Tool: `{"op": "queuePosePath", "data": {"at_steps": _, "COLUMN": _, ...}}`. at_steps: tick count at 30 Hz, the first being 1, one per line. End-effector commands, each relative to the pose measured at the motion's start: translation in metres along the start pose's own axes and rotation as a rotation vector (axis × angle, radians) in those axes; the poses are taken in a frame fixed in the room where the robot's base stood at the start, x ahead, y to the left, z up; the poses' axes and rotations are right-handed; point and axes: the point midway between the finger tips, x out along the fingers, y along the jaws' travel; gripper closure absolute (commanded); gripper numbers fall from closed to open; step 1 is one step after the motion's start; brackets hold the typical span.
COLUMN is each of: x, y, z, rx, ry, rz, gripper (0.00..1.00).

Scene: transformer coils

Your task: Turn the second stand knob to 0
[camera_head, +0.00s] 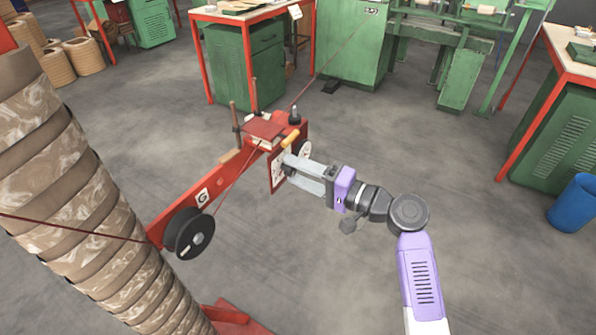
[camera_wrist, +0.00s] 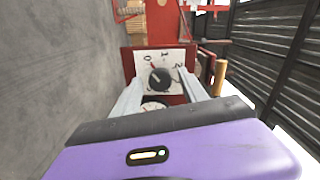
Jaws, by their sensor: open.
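A black round knob (camera_wrist: 160,80) sits on a white dial plate (camera_wrist: 145,62) on the red stand. The marks 1 and 2 show at the plate's top and right; a mark on the left is too small to read. A reddish pointer line shows at the knob's upper left. My gripper (camera_wrist: 160,77) is open, with one finger on each side of the knob; I cannot tell whether they touch it. In the head view my gripper (camera_head: 288,168) is at the face of the red stand (camera_head: 180,203), and its fingers partly hide the dial.
A round white gauge (camera_wrist: 153,106) sits below the knob, partly hidden by my gripper. An orange handle (camera_head: 290,137) projects close above my fingers. A black spool (camera_head: 189,234) hangs on the stand. A large wound coil (camera_head: 75,190) stands at left.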

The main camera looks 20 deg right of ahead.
Motion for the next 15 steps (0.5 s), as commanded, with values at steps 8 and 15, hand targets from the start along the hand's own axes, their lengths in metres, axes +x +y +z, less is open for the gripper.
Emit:
{"op": "queuePosePath", "data": {"at_steps": 8, "x": -0.033, "y": 0.001, "z": -0.001, "rx": 0.001, "ry": 0.004, "rz": 0.002, "gripper": 0.49}}
{"op": "queuePosePath", "data": {"at_steps": 15, "x": -0.068, "y": 0.001, "z": -0.001, "rx": 0.001, "ry": 0.002, "rz": 0.001, "gripper": 0.49}}
